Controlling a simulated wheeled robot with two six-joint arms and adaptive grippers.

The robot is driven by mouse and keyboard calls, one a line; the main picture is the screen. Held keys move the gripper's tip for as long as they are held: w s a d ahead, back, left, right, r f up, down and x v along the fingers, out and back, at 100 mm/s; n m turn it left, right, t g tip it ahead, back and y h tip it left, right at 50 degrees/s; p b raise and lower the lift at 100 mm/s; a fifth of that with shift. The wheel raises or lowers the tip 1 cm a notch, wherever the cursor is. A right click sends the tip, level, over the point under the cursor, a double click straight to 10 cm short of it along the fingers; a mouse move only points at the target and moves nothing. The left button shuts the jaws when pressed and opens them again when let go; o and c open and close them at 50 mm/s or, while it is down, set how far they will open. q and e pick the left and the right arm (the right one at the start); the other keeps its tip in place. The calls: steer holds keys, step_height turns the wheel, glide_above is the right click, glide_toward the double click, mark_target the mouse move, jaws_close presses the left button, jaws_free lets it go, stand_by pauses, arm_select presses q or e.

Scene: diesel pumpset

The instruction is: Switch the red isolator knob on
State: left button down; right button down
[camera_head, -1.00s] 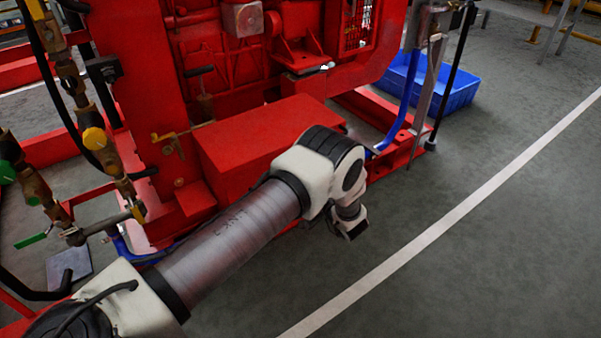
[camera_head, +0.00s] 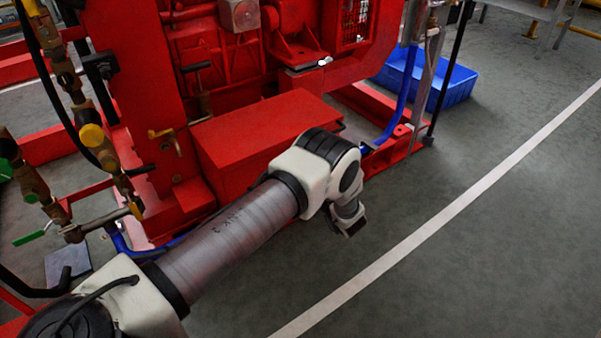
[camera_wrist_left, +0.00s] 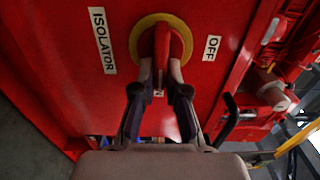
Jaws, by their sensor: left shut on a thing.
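The red isolator knob (camera_wrist_left: 161,60) sits on a yellow ring (camera_wrist_left: 139,35) on a red panel in the left wrist view. Its grip bar stands upright in the picture, one end towards a white label (camera_wrist_left: 159,92) below, where only an "N" shows. The "OFF" label (camera_wrist_left: 211,48) is right of the ring and the "ISOLATOR" label (camera_wrist_left: 102,40) is left. My left gripper (camera_wrist_left: 161,78) is shut on the knob, one finger on each side. In the head view my left arm reaches past a red box; the knob is hidden there. My right gripper is not in view.
The red box (camera_head: 260,140) stands on the red pumpset frame. Brass valves and pipes (camera_head: 92,135) are at the left. A blue bin (camera_head: 450,85) stands behind on the floor. The grey floor (camera_head: 480,240) at the right is clear, with a white line across it.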

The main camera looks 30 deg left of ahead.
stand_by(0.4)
arm_select(q)
steer(key=c, duration=1.2)
jaws_free()
steer(key=v, duration=1.2)
